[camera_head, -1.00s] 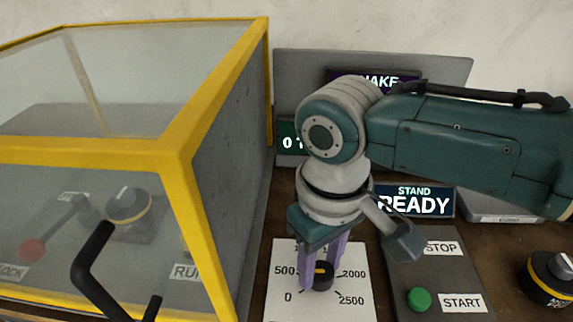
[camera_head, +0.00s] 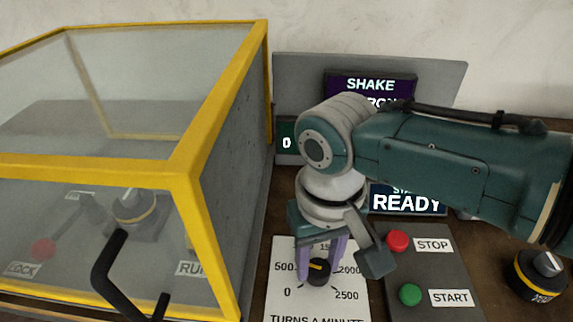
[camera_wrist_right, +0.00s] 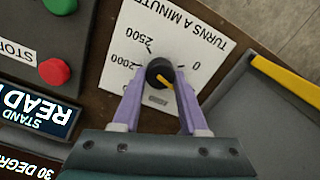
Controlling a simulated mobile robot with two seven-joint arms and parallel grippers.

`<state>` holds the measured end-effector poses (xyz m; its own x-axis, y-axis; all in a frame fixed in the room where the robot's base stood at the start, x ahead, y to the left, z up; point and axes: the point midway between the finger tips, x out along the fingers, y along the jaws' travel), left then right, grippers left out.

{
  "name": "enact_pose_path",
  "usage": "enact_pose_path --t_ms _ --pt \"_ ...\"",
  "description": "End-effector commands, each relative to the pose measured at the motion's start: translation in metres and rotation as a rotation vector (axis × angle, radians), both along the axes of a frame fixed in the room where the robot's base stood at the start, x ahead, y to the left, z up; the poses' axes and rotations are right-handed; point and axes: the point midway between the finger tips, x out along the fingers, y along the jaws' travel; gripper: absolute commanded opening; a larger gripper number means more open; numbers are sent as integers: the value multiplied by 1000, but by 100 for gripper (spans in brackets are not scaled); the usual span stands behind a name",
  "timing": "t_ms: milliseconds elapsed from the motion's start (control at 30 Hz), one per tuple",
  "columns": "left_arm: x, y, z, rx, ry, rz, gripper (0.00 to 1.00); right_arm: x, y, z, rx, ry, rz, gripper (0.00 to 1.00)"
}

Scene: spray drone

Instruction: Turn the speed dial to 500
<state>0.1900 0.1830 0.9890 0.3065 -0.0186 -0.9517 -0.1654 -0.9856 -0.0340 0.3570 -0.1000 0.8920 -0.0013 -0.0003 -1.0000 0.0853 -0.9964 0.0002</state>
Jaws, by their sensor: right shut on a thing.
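The black speed dial (camera_head: 319,273) sits on a white scale card (camera_head: 275,305) marked from 0 to 2500. My right gripper (camera_head: 320,266) reaches down from above, its two purple fingers shut on the dial from either side. In the right wrist view the dial (camera_wrist_right: 159,72) lies between the fingertips (camera_wrist_right: 159,86). The 500 mark is hidden in that view, so the exact reading is unclear. My left gripper is not in view.
A yellow-framed clear enclosure (camera_head: 185,170) with a black handle (camera_head: 108,270) stands close on the left. To the right are a red STOP button (camera_head: 398,241), a green START button (camera_head: 410,294) and another black dial (camera_head: 540,275). A display (camera_head: 407,203) reads READY.

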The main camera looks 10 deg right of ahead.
Motion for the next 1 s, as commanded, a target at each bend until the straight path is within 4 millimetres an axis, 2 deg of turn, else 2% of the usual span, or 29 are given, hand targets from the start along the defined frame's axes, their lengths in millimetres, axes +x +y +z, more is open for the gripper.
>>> enact_pose_path --t_ms 67,100,333,667,767,1000 --pt "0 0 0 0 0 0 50 1 1 1 1 -3 1 0" --pt "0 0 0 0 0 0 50 1 1 1 1 -3 1 45" --pt "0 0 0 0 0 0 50 1 0 0 1 -2 1 71" --pt "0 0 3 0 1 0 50 0 0 6 1 -1 2 73" --pt "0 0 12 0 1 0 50 0 0 21 2 -2 2 73" --pt "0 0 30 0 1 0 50 1 0 70 2 -4 2 73"
